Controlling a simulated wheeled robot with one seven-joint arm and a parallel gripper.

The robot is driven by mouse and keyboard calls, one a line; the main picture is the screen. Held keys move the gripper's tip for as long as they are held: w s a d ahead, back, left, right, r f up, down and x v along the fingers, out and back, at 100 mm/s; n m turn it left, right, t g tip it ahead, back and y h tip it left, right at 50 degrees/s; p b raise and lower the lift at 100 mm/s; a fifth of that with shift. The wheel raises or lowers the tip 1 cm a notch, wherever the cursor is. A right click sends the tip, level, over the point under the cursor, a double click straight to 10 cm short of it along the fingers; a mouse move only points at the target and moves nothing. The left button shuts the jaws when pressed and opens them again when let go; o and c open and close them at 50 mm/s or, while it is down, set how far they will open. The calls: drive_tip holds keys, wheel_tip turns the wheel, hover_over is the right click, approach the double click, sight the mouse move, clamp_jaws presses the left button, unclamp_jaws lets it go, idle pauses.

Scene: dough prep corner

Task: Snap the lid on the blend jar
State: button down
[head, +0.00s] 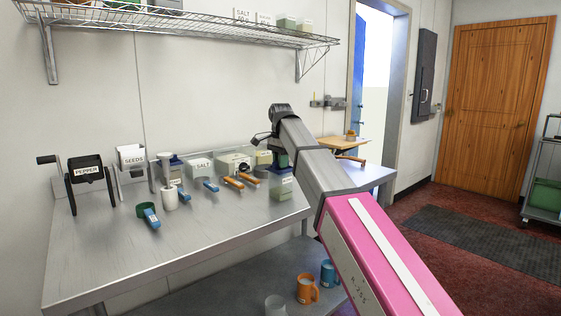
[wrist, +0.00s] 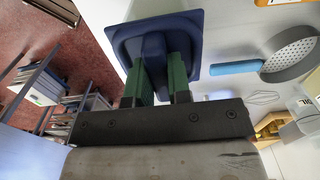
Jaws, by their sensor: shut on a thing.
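A dark blue square lid (wrist: 128,42) fills the top of the wrist view, its raised grip between my two green fingers. My gripper (wrist: 158,68) is shut on that grip. In the head view my gripper (head: 282,160) is at the right part of the steel table, directly above a clear labelled jar (head: 281,188), apparently the blend jar. The lid is a small dark patch there, at or just over the jar's top. I cannot tell whether it touches or is seated. In the wrist view the lid hides the jar.
The steel table (head: 105,255) holds a pepper mill (head: 86,183), a seeds bin (head: 131,165), a salt bin (head: 200,167), a white cup (head: 169,198) and several scoops. A wire shelf (head: 190,27) hangs above. Orange (head: 307,288) and blue mugs (head: 329,273) stand below.

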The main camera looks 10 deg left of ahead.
drive_tip(key=shift+f, duration=0.4)
drive_tip(key=c, duration=1)
unclamp_jaws()
wheel_tip(320, 180, up, 7)
drive_tip(key=shift+r, duration=0.2)
